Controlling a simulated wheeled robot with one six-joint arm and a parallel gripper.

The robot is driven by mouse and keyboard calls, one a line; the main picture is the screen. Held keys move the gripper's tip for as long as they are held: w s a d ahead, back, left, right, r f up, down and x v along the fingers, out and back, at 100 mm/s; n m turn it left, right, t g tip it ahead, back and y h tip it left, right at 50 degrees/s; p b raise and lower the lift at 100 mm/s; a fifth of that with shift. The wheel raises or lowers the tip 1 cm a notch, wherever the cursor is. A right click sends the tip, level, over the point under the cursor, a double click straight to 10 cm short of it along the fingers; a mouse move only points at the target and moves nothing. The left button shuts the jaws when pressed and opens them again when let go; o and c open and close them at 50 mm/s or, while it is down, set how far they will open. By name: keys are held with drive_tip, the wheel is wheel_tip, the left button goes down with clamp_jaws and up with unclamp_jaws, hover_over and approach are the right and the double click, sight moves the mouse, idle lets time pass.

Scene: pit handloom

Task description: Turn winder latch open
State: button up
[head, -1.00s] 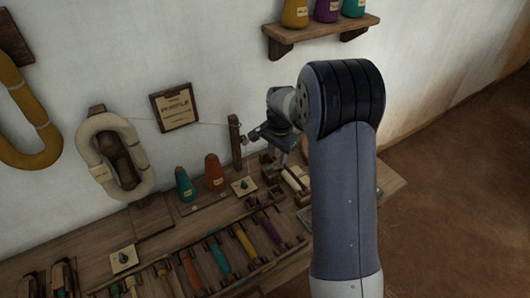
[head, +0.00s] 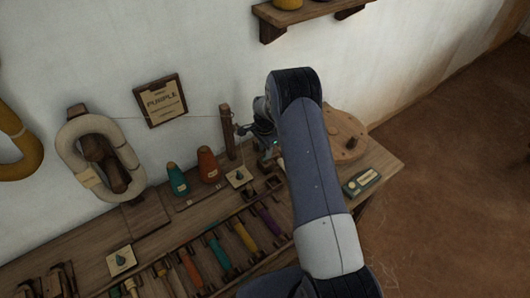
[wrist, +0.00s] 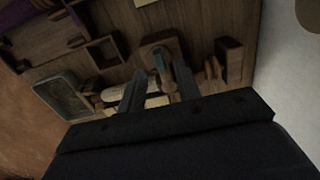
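My gripper (wrist: 160,72) points down over the bench, with its two dark fingers apart. Just beyond the fingertips in the wrist view is a wooden block (wrist: 150,46) with a small upright piece carrying a teal strip (wrist: 161,61). This piece lies in line with the gap between the fingers. I cannot tell whether it is the winder latch, or whether the fingers touch it. In the head view my arm hides most of the gripper and the bench under it. A round wooden disc (head: 333,124) with a dark knob (head: 352,144) stands right of my arm.
A wooden post (head: 227,132) with a thread stands left of the gripper. An orange cone (head: 208,165) and a teal cone (head: 177,180) stand farther left. Several coloured bobbins lie in the front rack. Other wooden pieces (wrist: 230,60) flank the block.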

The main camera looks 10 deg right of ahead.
drive_tip(key=shift+f, duration=1.55)
drive_tip(key=shift+c, duration=0.4)
clamp_jaws()
